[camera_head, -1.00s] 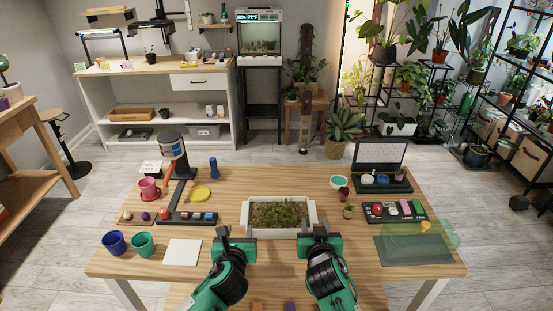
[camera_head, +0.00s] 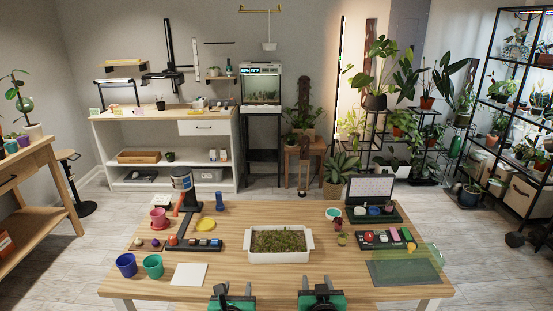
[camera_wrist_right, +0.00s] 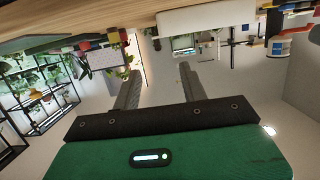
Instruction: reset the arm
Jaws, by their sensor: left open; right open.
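My left gripper (camera_head: 232,290) is at the bottom middle of the head view, over the table's front edge. It is open and empty. My right gripper (camera_head: 316,287) is beside it to the right, also over the front edge, open and empty. In the right wrist view, the two fingers of my right gripper (camera_wrist_right: 159,86) stand apart with nothing between them, and the scene appears upside down. Both grippers are in front of the white tray of moss (camera_head: 309,256), apart from it. Most of both arms is out of the picture.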

